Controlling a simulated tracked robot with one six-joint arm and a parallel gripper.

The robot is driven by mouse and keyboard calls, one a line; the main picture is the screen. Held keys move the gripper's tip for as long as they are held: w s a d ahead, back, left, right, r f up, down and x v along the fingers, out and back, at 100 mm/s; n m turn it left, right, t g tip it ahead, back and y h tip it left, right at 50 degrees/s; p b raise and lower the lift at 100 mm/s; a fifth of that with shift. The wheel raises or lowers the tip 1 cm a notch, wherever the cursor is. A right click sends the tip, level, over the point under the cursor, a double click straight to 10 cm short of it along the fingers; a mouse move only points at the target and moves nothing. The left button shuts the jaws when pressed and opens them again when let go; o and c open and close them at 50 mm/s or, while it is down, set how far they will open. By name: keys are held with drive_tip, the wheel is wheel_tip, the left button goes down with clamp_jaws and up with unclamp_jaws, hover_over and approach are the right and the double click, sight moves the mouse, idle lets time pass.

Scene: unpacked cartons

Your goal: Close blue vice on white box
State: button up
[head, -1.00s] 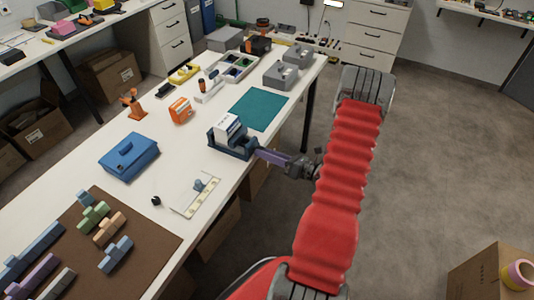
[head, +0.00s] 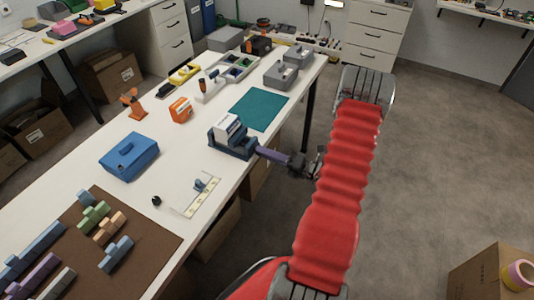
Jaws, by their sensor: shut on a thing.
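The blue vice (head: 238,151) stands near the right edge of the white table. The white box (head: 228,127) sits upright between its jaws; whether both jaws touch the box is too small to tell. A purple handle bar (head: 271,154) reaches from the right side of the vice out past the table edge. My gripper (head: 293,161) is shut on the outer end of this bar, beyond the table edge. Its fingertips are small and partly hidden by the wrist.
A teal mat (head: 259,109) lies behind the vice. A blue case (head: 129,157) and an orange box (head: 181,110) stand to the left. Grey blocks (head: 280,76) stand at the table's far end. The table between the vice and blue case is mostly clear.

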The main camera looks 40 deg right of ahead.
drive_tip(key=shift+d, duration=0.2)
drive_tip(key=o, duration=0.7)
drive_tip(key=shift+f, duration=0.1)
drive_tip(key=o, duration=0.3)
drive_tip(key=shift+a, duration=0.1)
drive_tip(key=shift+o, duration=0.2)
drive_tip(key=v, duration=1.3)
drive_tip(key=shift+s, duration=0.4)
